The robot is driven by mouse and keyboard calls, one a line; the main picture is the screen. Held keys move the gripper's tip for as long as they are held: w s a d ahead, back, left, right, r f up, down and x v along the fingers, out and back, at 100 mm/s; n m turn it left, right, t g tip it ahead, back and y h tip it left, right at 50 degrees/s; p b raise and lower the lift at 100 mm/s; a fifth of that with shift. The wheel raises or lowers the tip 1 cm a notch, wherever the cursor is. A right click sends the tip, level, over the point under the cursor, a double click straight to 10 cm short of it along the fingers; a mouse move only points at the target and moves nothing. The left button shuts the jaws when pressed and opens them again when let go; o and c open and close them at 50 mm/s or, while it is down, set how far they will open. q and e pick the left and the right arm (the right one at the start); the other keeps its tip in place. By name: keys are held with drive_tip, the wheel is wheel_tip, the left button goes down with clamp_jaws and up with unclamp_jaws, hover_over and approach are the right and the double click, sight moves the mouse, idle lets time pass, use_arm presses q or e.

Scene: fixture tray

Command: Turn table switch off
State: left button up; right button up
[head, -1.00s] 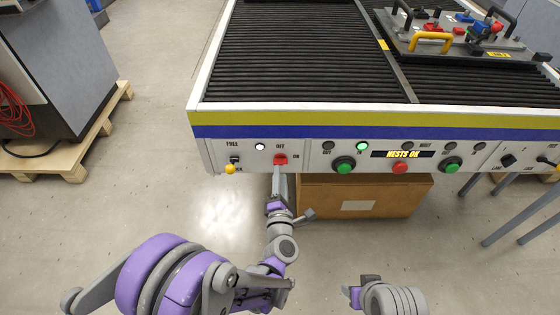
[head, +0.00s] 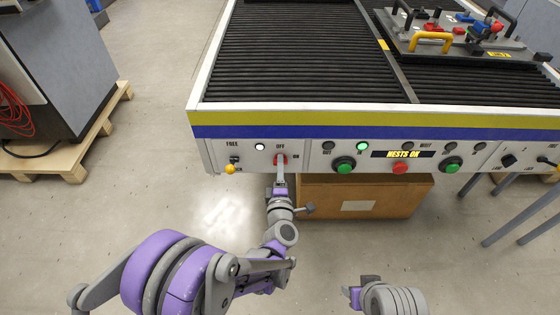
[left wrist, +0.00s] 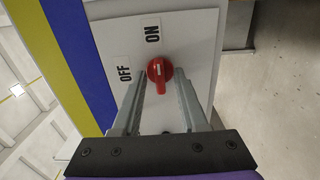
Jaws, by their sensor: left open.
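The red table switch (head: 276,160) sits on the white front panel between OFF and ON labels. It is partly covered by my left gripper (head: 281,168) in the head view. In the left wrist view the red knob (left wrist: 160,70) lies at the tips of the fingers of my left gripper (left wrist: 162,78), between them. The fingers are open, and I cannot tell whether they touch it. The knob's pale mark points roughly towards the ON label (left wrist: 152,33); the OFF label (left wrist: 125,74) is to its left. My right gripper (head: 352,296) is low in the head view, away from the panel.
Green buttons (head: 344,165), a red button (head: 400,168) and a NESTS OK display are right of the switch. A yellow-tipped lever (head: 230,169) is to its left. A brown box (head: 400,203) stands below the panel.

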use_arm(q)
drive_tip(key=shift+c, duration=0.3)
clamp_jaws()
drive_tip(key=n, duration=0.5)
drive_tip(key=shift+n+b, duration=0.35)
drive_tip(key=shift+n, duration=0.05)
